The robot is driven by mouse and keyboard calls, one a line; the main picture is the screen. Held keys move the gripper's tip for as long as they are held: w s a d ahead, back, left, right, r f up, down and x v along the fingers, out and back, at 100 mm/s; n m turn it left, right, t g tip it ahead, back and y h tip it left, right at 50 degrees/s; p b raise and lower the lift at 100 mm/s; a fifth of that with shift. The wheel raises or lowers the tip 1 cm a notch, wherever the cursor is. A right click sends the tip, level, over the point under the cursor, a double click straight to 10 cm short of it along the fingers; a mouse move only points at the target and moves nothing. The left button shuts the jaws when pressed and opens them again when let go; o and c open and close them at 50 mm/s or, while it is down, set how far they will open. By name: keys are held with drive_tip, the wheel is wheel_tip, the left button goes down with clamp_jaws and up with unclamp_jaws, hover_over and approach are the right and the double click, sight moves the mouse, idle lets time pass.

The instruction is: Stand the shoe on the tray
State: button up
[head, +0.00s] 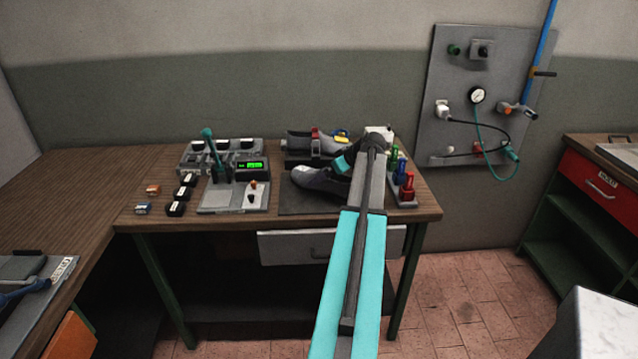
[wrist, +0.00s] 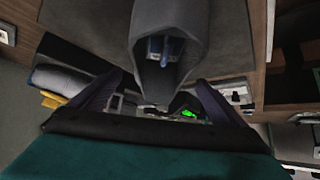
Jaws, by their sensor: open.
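The grey shoe (head: 318,182) is on the dark flat tray (head: 300,208) at the table's front, toe to the left. It looks sole down, but its heel end is behind my arm. My gripper (head: 345,163) is at the heel end, partly hidden by my arm. In the wrist view the shoe (wrist: 180,25) shows its open collar with something blue inside, over the dark tray (wrist: 95,25). My gripper's two dark fingers (wrist: 160,84) are spread, one on each side of the shoe's back edge. I cannot tell whether they touch it.
A clamp device (head: 308,143) stands behind the shoe. A lever press with a green display (head: 252,166) is to the left, with several small blocks (head: 180,195) beside it. A stand of coloured pegs (head: 407,187) is close on the right.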

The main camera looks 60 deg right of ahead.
drive_tip(key=shift+p+x, duration=0.85)
drive_tip(key=shift+x, duration=1.4)
drive_tip(key=shift+d, duration=0.1)
drive_tip(key=c, duration=1.6)
drive_tip(key=shift+c, duration=0.2)
drive_tip(key=shift+r, duration=0.15)
drive_tip(key=shift+r+b, duration=0.9)
drive_tip(key=shift+r, duration=0.75)
drive_tip(key=s+a+r+b, duration=0.1)
drive_tip(key=s+a+b, duration=0.2)
drive_tip(key=s+a, duration=0.6)
drive_tip(key=shift+s+a+r+b, duration=0.25)
drive_tip(key=shift+a+b, duration=0.15)
drive_tip(key=shift+a, duration=1.55)
